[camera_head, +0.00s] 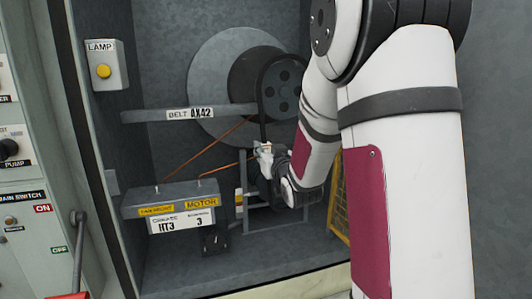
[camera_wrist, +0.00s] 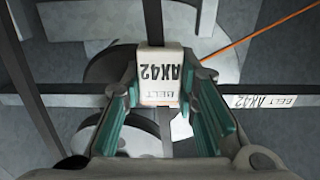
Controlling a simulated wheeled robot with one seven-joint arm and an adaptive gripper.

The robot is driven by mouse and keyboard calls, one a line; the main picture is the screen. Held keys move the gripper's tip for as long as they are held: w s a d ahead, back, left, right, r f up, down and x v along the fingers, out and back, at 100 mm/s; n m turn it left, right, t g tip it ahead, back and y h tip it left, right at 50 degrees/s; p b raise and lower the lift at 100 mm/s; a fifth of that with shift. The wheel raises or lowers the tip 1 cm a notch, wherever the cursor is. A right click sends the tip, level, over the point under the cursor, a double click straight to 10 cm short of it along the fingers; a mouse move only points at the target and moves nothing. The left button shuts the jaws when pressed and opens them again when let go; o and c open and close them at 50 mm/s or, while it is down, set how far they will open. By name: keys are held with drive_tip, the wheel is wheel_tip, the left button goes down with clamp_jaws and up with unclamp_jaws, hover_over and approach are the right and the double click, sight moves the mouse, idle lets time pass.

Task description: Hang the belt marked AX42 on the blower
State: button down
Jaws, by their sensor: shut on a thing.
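My gripper (camera_head: 265,155) is shut on the belt's white sleeve, marked BELT AX42, which shows upside down between the teal fingers (camera_wrist: 165,105) in the wrist view. In the head view the black belt (camera_head: 262,105) rises from the sleeve (camera_head: 264,147) as a tall loop. Its upper arch crosses the front of the blower's round parts, a dark wheel with holes (camera_head: 284,88) and a large grey disc (camera_head: 212,82). I cannot tell whether the loop is around the wheel or only in front of it. My arm hides the loop's right side and the blower's right part.
A grey bar (camera_head: 145,115) labelled BELT AX42 crosses left of the belt. Below it a motor box (camera_head: 133,205) carries labels and thin orange rods (camera_head: 215,143). A lamp box (camera_head: 105,65) and switch panel (camera_head: 25,180) stand left. A yellow mesh guard (camera_head: 338,215) is right.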

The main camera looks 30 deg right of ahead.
drive_tip(key=shift+w+d, duration=0.2)
drive_tip(key=shift+w, duration=0.4)
drive_tip(key=shift+w+b, duration=0.3)
drive_tip(key=shift+b, duration=0.1)
drive_tip(key=shift+w+d+b, duration=0.25)
drive_tip(key=shift+w+b, duration=0.1)
drive_tip(key=shift+w, duration=0.2)
idle(0.6)
drive_tip(key=shift+f+b, duration=0.4)
drive_tip(key=shift+f, duration=0.25)
idle(0.8)
drive_tip(key=c, duration=1.2)
unclamp_jaws()
drive_tip(key=shift+s, duration=0.1)
